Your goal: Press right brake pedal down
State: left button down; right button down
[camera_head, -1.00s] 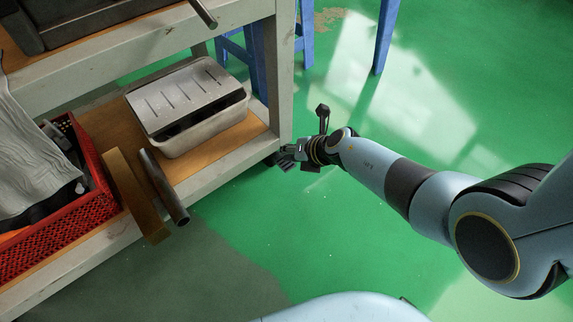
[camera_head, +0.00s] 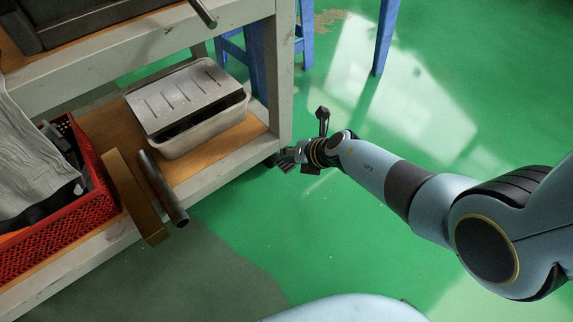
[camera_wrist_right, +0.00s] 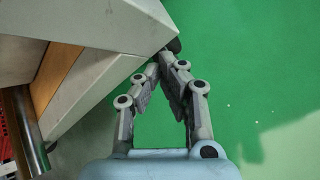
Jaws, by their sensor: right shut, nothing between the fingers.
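The tooling cart (camera_head: 225,180) stands at the left with its near right leg over the floor. A small dark part of the right caster (camera_head: 272,160) shows at the foot of that leg, and also just past the fingertips in the right wrist view (camera_wrist_right: 174,44). The brake pedal cannot be made out separately. My right gripper (camera_head: 284,161) is beside the leg's foot, low over the floor. In the right wrist view its fingers (camera_wrist_right: 167,58) converge to closed tips with nothing between them. The tips are at the caster; whether they touch cannot be told. My left gripper is not in view.
The lower shelf holds a grey metal box (camera_head: 190,105), a red crate (camera_head: 95,215), a wooden bar (camera_head: 135,195) and a metal pipe (camera_head: 163,190) jutting over the edge. A blue stool (camera_head: 384,40) stands behind. The green floor right of the cart is clear.

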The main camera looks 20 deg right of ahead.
dwell(0.8)
jog(key=shift+f, duration=0.45)
jog(key=shift+f+b, duration=0.75)
jog(key=shift+b, duration=0.05)
dwell(0.7)
jog(key=shift+r, duration=0.15)
jog(key=shift+w+r+p, duration=0.1)
jog(key=shift+r+p, duration=0.5)
jog(key=shift+r, duration=0.05)
jog(key=shift+r+p, duration=0.5)
jog(key=shift+p, duration=0.05)
jog(key=shift+f, duration=0.1)
